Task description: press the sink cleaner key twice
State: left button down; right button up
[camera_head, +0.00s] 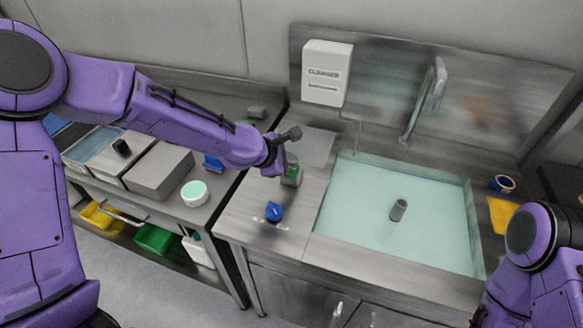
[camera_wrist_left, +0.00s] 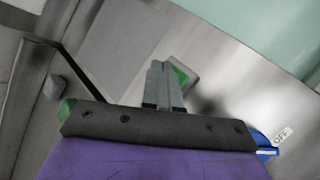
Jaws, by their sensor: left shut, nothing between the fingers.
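The green key (camera_head: 292,171) sits on a small grey housing on the steel counter, left of the sink. It also shows in the left wrist view (camera_wrist_left: 180,72), partly hidden behind my fingers. My left gripper (camera_head: 284,160) is shut and empty, with its fingertips at the key. I cannot tell whether they touch it. The closed fingers show in the left wrist view (camera_wrist_left: 158,72). The white cleaner dispenser (camera_head: 326,73) hangs on the steel backsplash above. My right gripper is out of view; only part of my right arm shows at the lower right.
A blue knob (camera_head: 274,211) stands on the counter in front of the key. The sink (camera_head: 360,215) holds pale green water and a grey drain post (camera_head: 398,210). A tap (camera_head: 425,100) rises behind it.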

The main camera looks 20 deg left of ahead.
pick_arm(q)
jog(key=shift+f+b, duration=0.5)
jog(key=shift+f, duration=0.5)
dwell(0.8)
jog(key=shift+r, duration=0.1)
jog(key=shift+r+p, duration=1.2)
jog(key=shift+p, duration=0.25)
notch_tip(320, 180, up, 5)
jog(key=p, duration=0.5)
jog(key=shift+r+p, duration=0.1)
jog(key=shift+p, duration=0.25)
